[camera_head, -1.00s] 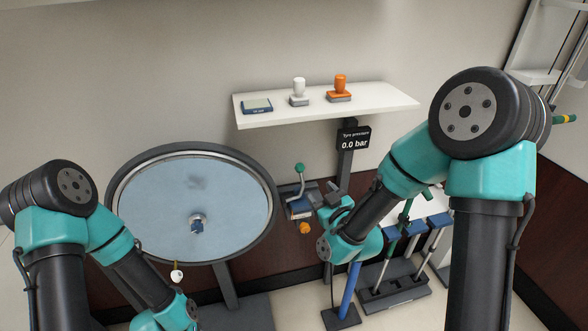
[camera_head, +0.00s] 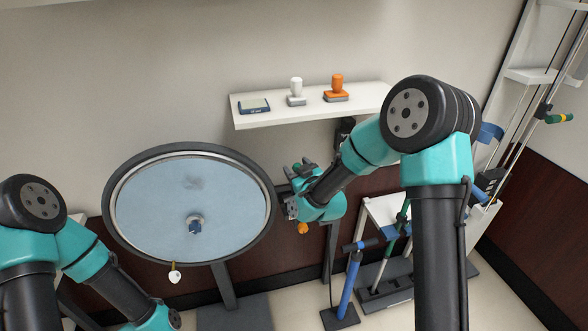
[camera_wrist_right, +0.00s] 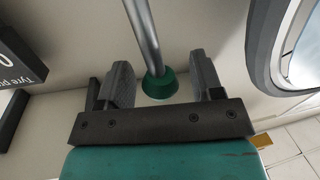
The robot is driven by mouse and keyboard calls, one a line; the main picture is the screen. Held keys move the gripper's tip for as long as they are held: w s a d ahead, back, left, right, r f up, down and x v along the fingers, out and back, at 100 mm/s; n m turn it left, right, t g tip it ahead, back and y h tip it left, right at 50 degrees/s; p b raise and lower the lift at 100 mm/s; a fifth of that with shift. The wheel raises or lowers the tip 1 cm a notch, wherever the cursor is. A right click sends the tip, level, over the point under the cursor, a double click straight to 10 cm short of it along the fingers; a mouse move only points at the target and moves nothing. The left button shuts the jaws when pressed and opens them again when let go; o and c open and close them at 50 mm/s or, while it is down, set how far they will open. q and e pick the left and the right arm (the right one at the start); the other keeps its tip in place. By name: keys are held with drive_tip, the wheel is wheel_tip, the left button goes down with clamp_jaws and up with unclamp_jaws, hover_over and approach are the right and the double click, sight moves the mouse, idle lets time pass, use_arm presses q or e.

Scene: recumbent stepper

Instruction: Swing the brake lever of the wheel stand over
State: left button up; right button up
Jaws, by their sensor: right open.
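The brake lever is a silver rod (camera_wrist_right: 143,35) with a green knob (camera_wrist_right: 158,84) at its end. In the right wrist view the knob lies between the two fingers of my right gripper (camera_wrist_right: 160,74), with gaps visible on both sides. My right gripper is open. In the head view my right gripper (camera_head: 293,186) is beside the wheel's right rim and hides most of the lever. The wheel stand carries a large wheel (camera_head: 150,205) with a pale blue disc. My left arm is at lower left in the head view; its gripper is out of frame.
A white shelf (camera_head: 365,98) above holds a small display (camera_head: 254,106), a white-handled stamp (camera_head: 296,92) and an orange one (camera_head: 337,88). A white tag (camera_head: 174,276) hangs at the wheel's lower rim. A blue pump (camera_head: 348,285) stands on the floor below.

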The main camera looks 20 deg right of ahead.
clamp_jaws()
idle(0.6)
